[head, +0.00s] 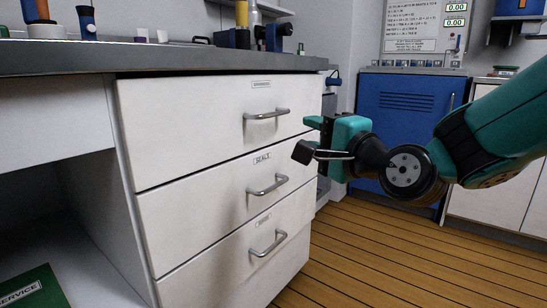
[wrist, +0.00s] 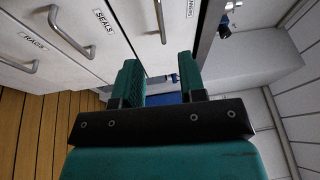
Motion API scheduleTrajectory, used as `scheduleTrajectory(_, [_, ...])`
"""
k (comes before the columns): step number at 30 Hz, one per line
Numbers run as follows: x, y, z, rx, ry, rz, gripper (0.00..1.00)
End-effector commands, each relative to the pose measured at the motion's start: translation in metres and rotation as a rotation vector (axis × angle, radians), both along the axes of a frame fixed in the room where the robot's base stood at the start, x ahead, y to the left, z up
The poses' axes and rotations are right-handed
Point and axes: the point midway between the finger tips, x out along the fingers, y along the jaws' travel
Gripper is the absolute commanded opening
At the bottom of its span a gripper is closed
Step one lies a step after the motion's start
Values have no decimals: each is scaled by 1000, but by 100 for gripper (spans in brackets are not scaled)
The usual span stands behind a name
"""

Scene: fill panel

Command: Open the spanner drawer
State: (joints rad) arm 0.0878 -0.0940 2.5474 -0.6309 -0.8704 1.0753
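The spanner drawer (head: 190,130) is the top one of three white drawers and looks shut, its front in line with those below. Its small label is hard to read in the head view, but the wrist view shows "NNERS". Its bar handle (head: 267,114) also shows in the wrist view (wrist: 161,20), upright in the picture and ahead of the gap between my fingers. My gripper (head: 309,136) is to the right of the handle and apart from it. In the wrist view its two teal fingers (wrist: 160,78) are spread with nothing between them.
The seals drawer (head: 190,220) and the rags drawer (head: 225,280) sit below, both shut. The grey worktop (head: 150,58) overhangs the drawers. A blue cabinet (head: 400,115) stands behind my arm. The wooden floor (head: 370,260) in front is clear.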

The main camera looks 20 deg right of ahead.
Motion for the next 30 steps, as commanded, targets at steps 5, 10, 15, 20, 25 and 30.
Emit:
scheduleTrajectory(5, [4,-16,-23,100,-55,-52,38])
scheduleTrajectory(10, [8,-18,-19,122,-67,-60,38])
scheduleTrajectory(15, [20,-14,-13,119,-61,-52,38])
scheduleTrajectory(20, [33,-13,-10,123,-59,-64,38])
scheduleTrajectory(25, [70,-2,0,119,-66,-59,38])
scheduleTrajectory(30, [105,6,6,119,-65,-60,38])
